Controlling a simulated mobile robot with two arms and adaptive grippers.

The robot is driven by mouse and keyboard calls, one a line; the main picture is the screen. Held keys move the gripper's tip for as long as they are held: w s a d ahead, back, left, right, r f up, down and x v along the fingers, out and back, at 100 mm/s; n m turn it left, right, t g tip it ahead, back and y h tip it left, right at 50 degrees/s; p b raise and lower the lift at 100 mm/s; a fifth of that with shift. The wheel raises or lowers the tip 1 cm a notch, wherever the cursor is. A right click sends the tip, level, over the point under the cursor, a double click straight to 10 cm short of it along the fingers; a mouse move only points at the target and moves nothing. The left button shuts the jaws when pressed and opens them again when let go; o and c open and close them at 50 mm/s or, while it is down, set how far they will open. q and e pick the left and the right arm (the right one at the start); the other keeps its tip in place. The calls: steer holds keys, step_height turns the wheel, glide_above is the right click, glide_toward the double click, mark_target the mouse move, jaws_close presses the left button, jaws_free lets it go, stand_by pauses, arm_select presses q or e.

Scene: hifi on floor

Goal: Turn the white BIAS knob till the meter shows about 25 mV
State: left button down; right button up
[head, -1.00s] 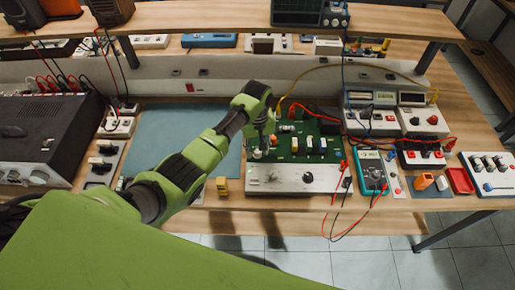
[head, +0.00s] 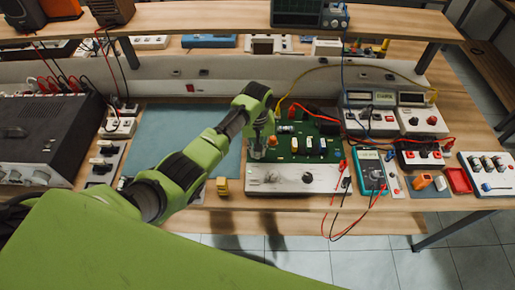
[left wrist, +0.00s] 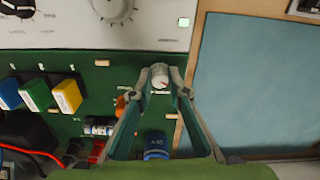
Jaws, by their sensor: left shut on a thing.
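The white knob (left wrist: 159,76), with a red pointer mark, stands near the corner of the green circuit board (left wrist: 110,72) in the left wrist view. My left gripper (left wrist: 160,80) is shut around it from both sides. In the head view the left gripper (head: 258,153) reaches down to the left end of the board (head: 310,157) and largely hides the knob. A teal handheld multimeter (head: 371,176) lies right of the board, and a bench meter with a lit display (head: 384,97) stands behind it. Their readings are too small to read. My right gripper is not in view.
A silver front panel (head: 290,179) with dials lies along the board's near side. Tall blue, green and yellow parts (left wrist: 67,96) stand on the board. Red and black leads (head: 345,205) hang over the table edge. A blue mat (head: 180,135) is clear at left.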

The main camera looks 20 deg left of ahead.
arm_select(q)
steer(key=m+p, duration=0.1)
steer(key=m, duration=0.3)
steer(key=shift+r, duration=0.1)
steer(key=m+p, duration=0.1)
steer(key=m, duration=0.8)
steer(key=shift+m+p, duration=0.3)
steer(key=shift+w+m, duration=0.1)
steer(key=shift+m, duration=2.1)
steer(key=c, duration=1.9)
jaws_free()
